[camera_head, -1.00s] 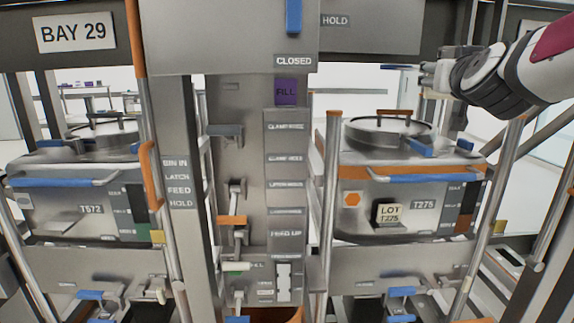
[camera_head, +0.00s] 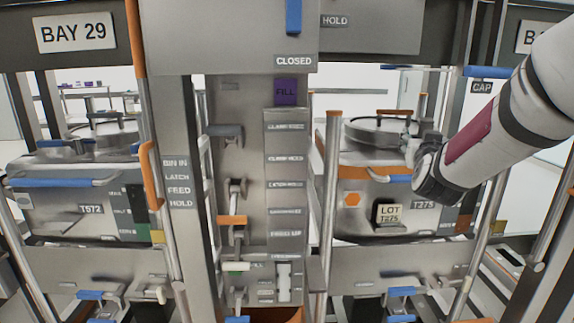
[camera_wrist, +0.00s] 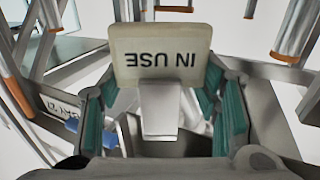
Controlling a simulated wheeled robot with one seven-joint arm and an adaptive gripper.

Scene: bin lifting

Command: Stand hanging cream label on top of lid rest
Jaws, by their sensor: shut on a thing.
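In the wrist view a cream label (camera_wrist: 160,66) reading IN USE appears upside down, with a pale stem (camera_wrist: 160,110) below its plate. My gripper (camera_wrist: 162,92) has its teal-padded fingers on either side of the label and is shut on it. In the head view my gripper (camera_head: 408,148) is beside the round lid (camera_head: 375,134) of the right bin, partly hidden by my wrist. The held label cannot be made out there. I cannot tell which part is the lid rest.
A blue bar (camera_head: 487,72) is above a CAP sign (camera_head: 482,87).

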